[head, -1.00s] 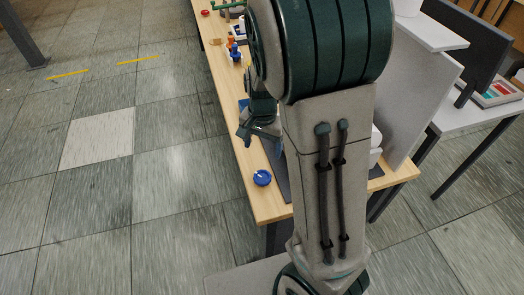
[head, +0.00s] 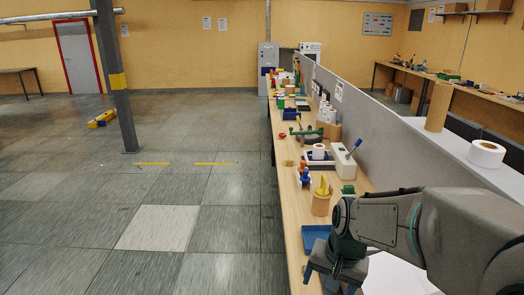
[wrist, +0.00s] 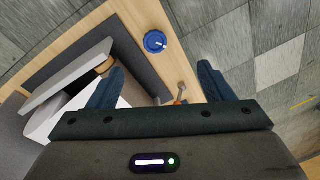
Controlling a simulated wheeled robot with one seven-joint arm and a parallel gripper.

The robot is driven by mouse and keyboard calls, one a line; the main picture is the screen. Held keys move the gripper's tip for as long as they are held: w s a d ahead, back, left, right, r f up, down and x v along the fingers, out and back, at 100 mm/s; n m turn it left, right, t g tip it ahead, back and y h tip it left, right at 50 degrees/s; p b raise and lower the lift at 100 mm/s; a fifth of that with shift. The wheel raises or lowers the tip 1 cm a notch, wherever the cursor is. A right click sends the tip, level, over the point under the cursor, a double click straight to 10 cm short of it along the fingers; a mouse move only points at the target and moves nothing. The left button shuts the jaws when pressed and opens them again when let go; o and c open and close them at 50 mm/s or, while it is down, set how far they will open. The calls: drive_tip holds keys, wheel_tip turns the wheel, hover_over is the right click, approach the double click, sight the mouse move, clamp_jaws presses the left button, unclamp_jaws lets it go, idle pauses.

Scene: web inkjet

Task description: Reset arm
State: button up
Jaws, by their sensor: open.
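My gripper (head: 338,272) is at the lower right of the head view, over the near end of the long wooden bench (head: 290,215). My arm reaches in from the right edge. In the wrist view, the two fingers of my gripper (wrist: 160,88) are spread apart with nothing between them. Past them I see a round blue object (wrist: 155,41) on the bench and a small orange-tipped tool (wrist: 181,92).
A blue tray (head: 316,238) and a wooden holder with yellow items (head: 321,198) stand on the bench near my gripper. A grey partition (head: 370,120) runs along its right side. A pillar (head: 118,90) stands left. The tiled floor left of the bench is open.

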drive_tip(key=s+r+n+t+h, duration=0.1)
drive_tip(key=s+r+n+t, duration=0.1)
drive_tip(key=s+r+n, duration=0.3)
drive_tip(key=s+r, duration=0.1)
drive_tip(key=s, duration=0.3)
drive_tip(key=shift+c, duration=0.3)
idle(1.2)
